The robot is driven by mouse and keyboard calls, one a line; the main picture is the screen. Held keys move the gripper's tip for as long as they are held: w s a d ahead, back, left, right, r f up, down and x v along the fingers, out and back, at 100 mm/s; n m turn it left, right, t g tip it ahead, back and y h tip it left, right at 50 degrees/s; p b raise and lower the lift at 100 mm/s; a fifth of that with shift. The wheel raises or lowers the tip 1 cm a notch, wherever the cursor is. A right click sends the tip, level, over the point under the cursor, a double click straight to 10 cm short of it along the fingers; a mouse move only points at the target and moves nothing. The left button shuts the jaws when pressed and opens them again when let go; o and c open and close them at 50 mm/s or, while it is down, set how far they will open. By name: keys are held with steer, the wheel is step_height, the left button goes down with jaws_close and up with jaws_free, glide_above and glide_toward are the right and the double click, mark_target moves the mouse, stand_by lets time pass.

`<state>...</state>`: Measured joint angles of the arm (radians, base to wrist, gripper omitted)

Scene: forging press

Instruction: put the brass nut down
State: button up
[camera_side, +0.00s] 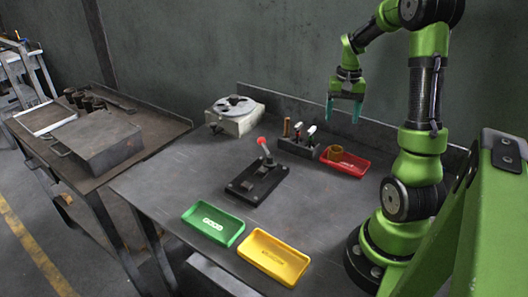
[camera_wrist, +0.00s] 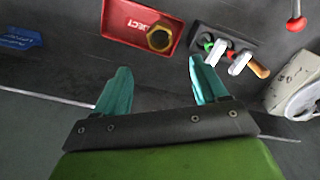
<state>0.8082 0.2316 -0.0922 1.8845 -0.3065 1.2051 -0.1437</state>
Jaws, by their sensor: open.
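The brass nut (camera_side: 335,152) sits in the red tray (camera_side: 352,168), towards its left end in the side view. In the wrist view the nut (camera_wrist: 159,38) lies in the red tray (camera_wrist: 122,22), beside the white lettering "JECT", part of which it covers. My gripper (camera_side: 345,118) is above the bench's back part, over and behind the tray, apart from the nut. In the wrist view its teal fingers (camera_wrist: 157,75) are spread wide with nothing between them.
A dark holder (camera_side: 296,146) with several upright tools stands next to the red tray. A press with a red-knobbed lever (camera_side: 257,180) is mid-bench. Green (camera_side: 212,223) and yellow (camera_side: 273,257) trays lie at the front. A white round-topped device (camera_side: 234,115) stands at the back left.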

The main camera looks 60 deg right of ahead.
steer(key=w+a+r+n+t, duration=0.2)
steer(key=a+r, duration=0.2)
steer(key=a, duration=0.4)
steer(key=w+a+r+n+t, duration=0.1)
steer(key=w+a+r+n, duration=0.15)
steer(key=a, duration=0.55)
steer(key=s+a+r+n+t+y, duration=0.1)
steer(key=s+a+n+t, duration=0.1)
steer(key=a, duration=0.6)
steer(key=s+a+r+n+t+y, duration=0.1)
steer(key=s+a+r+n+t, duration=0.1)
steer(key=a, duration=0.6)
steer(key=shift+s+a+r, duration=0.2)
steer(key=shift+s+a, duration=0.1)
steer(key=shift+s, duration=0.1)
